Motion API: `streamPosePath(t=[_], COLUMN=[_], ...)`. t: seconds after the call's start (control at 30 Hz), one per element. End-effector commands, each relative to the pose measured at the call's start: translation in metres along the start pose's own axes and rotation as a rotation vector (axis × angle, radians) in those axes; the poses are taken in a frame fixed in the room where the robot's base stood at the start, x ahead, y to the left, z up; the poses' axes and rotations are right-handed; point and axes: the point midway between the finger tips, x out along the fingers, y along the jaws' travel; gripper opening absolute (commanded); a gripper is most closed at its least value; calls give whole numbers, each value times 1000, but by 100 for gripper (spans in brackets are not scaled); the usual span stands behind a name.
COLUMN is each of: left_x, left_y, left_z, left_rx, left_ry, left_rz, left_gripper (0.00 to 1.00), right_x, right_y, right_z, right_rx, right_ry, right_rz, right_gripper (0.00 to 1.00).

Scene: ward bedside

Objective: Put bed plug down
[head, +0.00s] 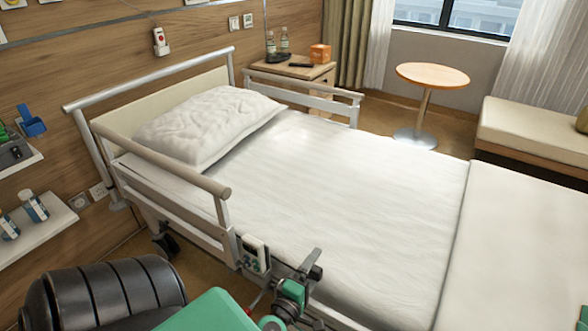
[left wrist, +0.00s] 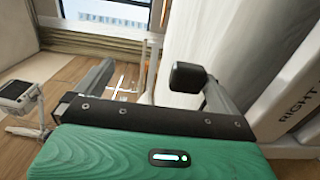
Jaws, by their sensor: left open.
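I cannot make out the bed plug in either view. My left gripper (head: 298,287) is low beside the near side of the bed (head: 350,190), close to the lower end of the side rail. In the left wrist view its two fingers stand apart, and the left gripper (left wrist: 142,88) shows nothing held between them. Two wall sockets, one round (head: 80,202) and one square (head: 98,190), are on the wood wall left of the bed head. No plug can be made out in them.
The near side rail (head: 170,165) is raised. Wall shelves (head: 45,228) hold bottles. Floor shows between shelves and bed.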

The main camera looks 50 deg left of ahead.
Motion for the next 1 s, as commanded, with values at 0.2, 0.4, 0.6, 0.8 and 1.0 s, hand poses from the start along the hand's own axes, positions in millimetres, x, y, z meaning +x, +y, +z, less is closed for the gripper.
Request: streamPosePath(t=[0.2, 0.4, 0.6, 0.8, 1.0], left_x=[-39, -72, -97, -109, -110], left_y=[-3, -3, -1, 0, 0], left_z=[0, 0, 0, 0, 0], left_rx=[3, 2, 3, 1, 1], left_ry=[-1, -1, 0, 0, 0], left_rz=[-2, -3, -1, 0, 1], left_gripper=[100, 100, 100, 100, 100], right_x=[-21, -39, -51, -57, -58], right_y=[0, 1, 1, 1, 1], right_z=[-6, -9, -10, -11, -10], right_rx=[1, 0, 0, 0, 0], right_ry=[31, 52, 64, 69, 69], right_rz=[0, 2, 2, 3, 3], right_gripper=[36, 36, 36, 36, 36])
